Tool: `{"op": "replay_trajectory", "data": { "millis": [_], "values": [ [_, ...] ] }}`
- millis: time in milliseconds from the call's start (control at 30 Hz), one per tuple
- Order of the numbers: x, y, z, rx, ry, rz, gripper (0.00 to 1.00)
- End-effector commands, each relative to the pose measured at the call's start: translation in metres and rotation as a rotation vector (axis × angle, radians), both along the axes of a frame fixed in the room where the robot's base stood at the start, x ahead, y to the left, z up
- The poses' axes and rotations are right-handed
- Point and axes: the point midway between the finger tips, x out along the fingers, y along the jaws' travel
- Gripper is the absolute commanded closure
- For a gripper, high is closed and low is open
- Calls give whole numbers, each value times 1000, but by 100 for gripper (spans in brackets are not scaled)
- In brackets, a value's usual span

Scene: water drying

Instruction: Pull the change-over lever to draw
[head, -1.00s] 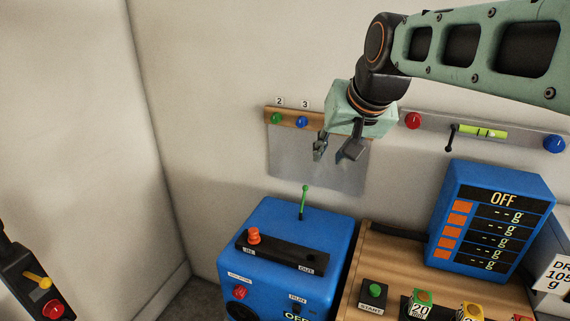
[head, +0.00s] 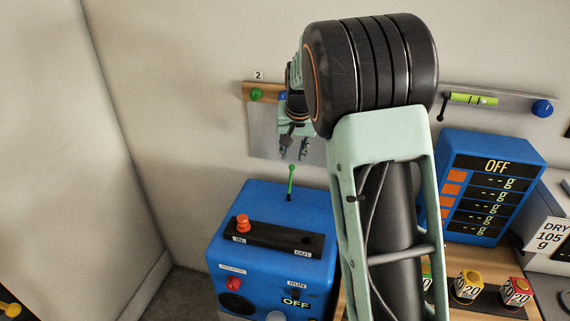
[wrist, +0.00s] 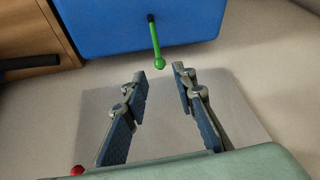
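A green lever (head: 291,182) with a round knob stands upright on the rear top of the blue box (head: 225,208). My gripper (head: 295,155) hangs open and empty just above and behind the lever's knob, pointing down. In the wrist view the lever (wrist: 154,40) comes out of the blue box (wrist: 100,25). Its green knob lies just beyond the opening between the fingertips of my gripper (wrist: 160,74), with no visible contact. No draw marking on the lever can be read.
A red knob (head: 243,221) sits at the IN end of the black slot plate beside the lever. A wall rail with a green knob (head: 257,94) is behind my gripper. My arm covers the middle and part of the wooden bench; the blue display (head: 490,200) stands right.

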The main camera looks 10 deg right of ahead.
Motion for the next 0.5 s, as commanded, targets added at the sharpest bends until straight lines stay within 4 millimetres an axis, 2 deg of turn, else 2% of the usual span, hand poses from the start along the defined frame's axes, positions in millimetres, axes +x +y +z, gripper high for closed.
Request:
{"op": "replay_trajectory", "data": {
  "millis": [33,267,500],
  "values": [
    [1,-4,-8,7,12,-8,75],
    [6,-4,-28,19,27,-16,75],
    [21,-4,-66,18,28,-16,75]
  ]
}}
